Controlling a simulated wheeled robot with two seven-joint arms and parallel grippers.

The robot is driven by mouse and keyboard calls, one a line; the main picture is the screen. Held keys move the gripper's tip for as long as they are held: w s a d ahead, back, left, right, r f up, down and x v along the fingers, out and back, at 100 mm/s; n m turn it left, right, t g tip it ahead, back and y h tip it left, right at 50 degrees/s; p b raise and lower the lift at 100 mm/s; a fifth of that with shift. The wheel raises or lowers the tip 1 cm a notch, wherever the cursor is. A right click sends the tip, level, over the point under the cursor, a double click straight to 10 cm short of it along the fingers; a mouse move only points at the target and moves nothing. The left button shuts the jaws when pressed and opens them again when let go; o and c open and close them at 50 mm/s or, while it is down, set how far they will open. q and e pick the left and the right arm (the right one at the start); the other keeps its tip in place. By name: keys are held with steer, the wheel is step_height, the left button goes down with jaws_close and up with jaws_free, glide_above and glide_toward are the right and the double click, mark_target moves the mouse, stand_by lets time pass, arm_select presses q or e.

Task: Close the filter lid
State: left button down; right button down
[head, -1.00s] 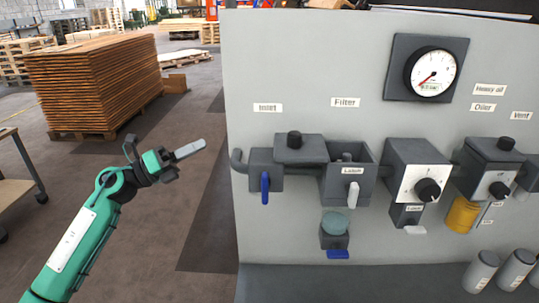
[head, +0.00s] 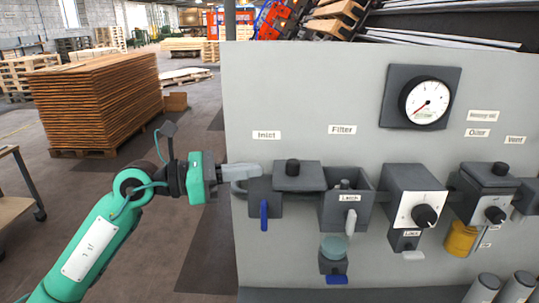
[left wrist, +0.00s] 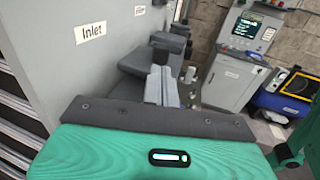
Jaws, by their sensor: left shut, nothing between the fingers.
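The filter lid (head: 300,180) is a flat grey plate with a black knob on top. In the head view it lies open to the left of the filter box (head: 345,214), which is open at the top with a small post showing inside. A white latch tag (head: 349,220) is on the box front. My left gripper (head: 254,171) is shut and empty, its fingers pointing right at the left of the lid, in front of or beside the inlet pipe; I cannot tell if it touches. The left wrist view shows its fingers together (left wrist: 162,87). My right gripper is not in view.
A teal-topped bowl (head: 333,248) sits under the filter box. A pressure gauge (head: 426,103) and a dial unit (head: 416,196) are to the right.

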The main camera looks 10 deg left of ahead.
mark_target(321, 177)
arm_select(q)
steer(key=shift+p+x, duration=0.85)
steer(key=shift+x, duration=1.4)
steer(key=shift+d, duration=0.25)
steer(key=x, duration=0.3)
steer(key=s+p+x, duration=0.1)
steer(key=x, duration=0.2)
steer(key=s+d+p+x, duration=0.1)
steer(key=x, duration=0.2)
